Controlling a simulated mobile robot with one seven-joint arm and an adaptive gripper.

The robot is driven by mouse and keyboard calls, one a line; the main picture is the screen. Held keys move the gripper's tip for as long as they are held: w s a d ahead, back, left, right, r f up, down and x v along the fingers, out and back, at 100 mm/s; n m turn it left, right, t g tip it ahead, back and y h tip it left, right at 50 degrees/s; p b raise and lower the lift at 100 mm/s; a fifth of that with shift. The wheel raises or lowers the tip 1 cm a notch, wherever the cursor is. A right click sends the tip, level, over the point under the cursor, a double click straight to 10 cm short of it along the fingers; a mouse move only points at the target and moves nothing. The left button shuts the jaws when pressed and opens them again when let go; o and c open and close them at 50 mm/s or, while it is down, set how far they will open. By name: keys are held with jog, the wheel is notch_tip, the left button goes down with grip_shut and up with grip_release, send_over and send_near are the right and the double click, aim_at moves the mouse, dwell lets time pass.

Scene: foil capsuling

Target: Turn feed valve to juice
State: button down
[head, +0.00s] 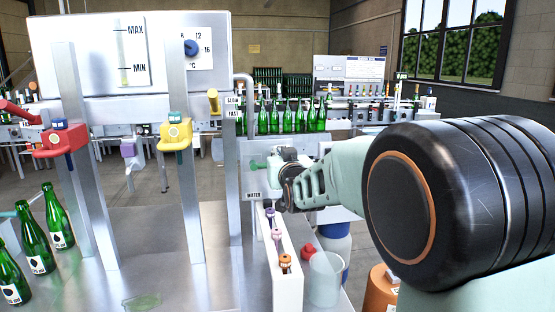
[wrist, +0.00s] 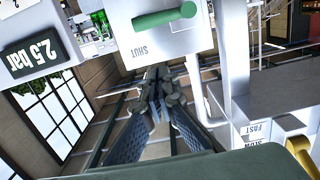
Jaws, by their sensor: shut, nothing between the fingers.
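The feed valve panel (head: 254,181) is a grey plate right of the filler, with a WATER label low on it. The valve's green handle (head: 256,165) points left in the head view. No JUICE label is readable; my gripper and arm hide part of the panel.
Below my gripper stands a white rack (head: 288,265) with several small coloured-top items, beside a clear cup (head: 325,278). Yellow (head: 175,132) and red (head: 64,140) taps hang left. Green bottles (head: 60,218) stand at the left.

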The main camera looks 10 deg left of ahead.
aim_at(265, 165)
jog(key=w+a+f+p, duration=0.1)
jog(key=w+f, duration=0.3)
jog(key=w, duration=0.2)
jog(key=shift+w+a+p, duration=0.2)
jog(key=shift+a+p, duration=0.2)
jog(key=shift+f, duration=0.15)
jog(key=shift+d+f+m+b, duration=0.1)
jog(key=shift+f+m+b, duration=0.15)
jog(key=shift+b, duration=0.4)
